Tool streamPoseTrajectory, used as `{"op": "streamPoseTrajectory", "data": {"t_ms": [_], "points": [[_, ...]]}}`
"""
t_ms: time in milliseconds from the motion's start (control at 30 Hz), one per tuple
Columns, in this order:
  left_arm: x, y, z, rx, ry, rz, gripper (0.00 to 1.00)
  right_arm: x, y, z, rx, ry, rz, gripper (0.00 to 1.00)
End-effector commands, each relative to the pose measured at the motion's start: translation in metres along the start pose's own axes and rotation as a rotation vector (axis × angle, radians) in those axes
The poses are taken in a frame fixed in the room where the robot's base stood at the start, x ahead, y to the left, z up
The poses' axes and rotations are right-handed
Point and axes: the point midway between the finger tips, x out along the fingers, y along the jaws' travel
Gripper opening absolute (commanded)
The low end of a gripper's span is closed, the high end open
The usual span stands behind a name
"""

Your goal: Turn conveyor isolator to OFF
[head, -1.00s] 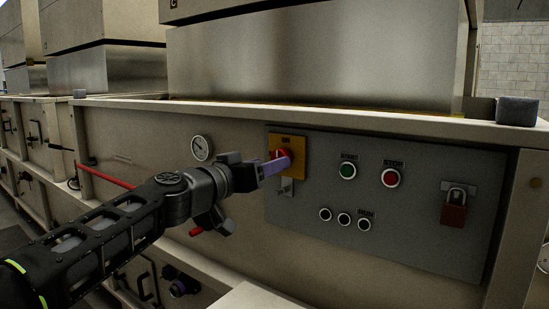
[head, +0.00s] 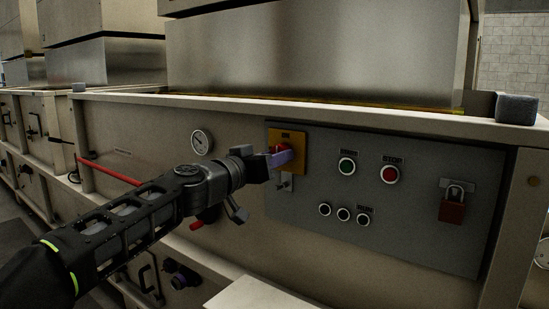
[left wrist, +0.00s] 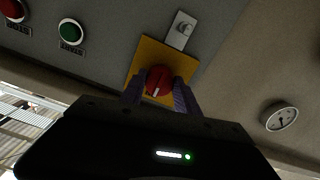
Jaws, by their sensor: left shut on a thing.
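The conveyor isolator is a red rotary knob (left wrist: 158,81) on a yellow plate (head: 293,143), mounted at the left of the grey control panel. In the head view the knob is partly hidden behind my fingers. My left gripper (head: 283,158) reaches it from the left. In the left wrist view the purple fingers of the gripper (left wrist: 160,92) stand on both sides of the knob, shut on it. A white mark on the knob points toward the bottom of that picture, a little left. I cannot read the plate's lettering. My right gripper is not in view.
A metal tab (head: 287,183) sits just below the yellow plate. Right of it are a green button (head: 347,167), a red button (head: 390,175), several small round fittings and a red padlock (head: 452,208). A gauge (head: 202,142) and a red bar (head: 110,172) lie to the left.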

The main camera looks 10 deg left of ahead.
Motion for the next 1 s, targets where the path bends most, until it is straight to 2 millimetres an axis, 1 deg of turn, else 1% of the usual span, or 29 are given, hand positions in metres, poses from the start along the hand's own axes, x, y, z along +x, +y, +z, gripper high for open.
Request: {"op": "streamPoseTrajectory", "data": {"t_ms": [33, 200, 300, 667, 867, 1000], "points": [[-0.0001, -0.0001, 0.0000, 0.000, 0.000, 0.000, 0.20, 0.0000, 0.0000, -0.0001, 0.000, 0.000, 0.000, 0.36], [-0.0001, -0.0001, 0.0000, 0.000, 0.000, 0.000, 0.06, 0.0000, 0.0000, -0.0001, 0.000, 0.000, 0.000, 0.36], [-0.0001, -0.0001, 0.0000, 0.000, 0.000, 0.000, 0.00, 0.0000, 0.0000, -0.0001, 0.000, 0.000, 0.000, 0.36], [0.0000, 0.0004, 0.0002, -0.034, 0.000, 0.001, 0.00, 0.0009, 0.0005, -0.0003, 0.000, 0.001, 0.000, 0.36], [-0.0001, 0.0005, 0.0006, -0.118, 0.000, 0.000, 0.00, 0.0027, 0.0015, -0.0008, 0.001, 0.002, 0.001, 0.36], [0.0000, 0.0011, 0.0008, -0.211, 0.000, 0.001, 0.00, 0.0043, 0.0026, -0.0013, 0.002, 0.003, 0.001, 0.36]]}}
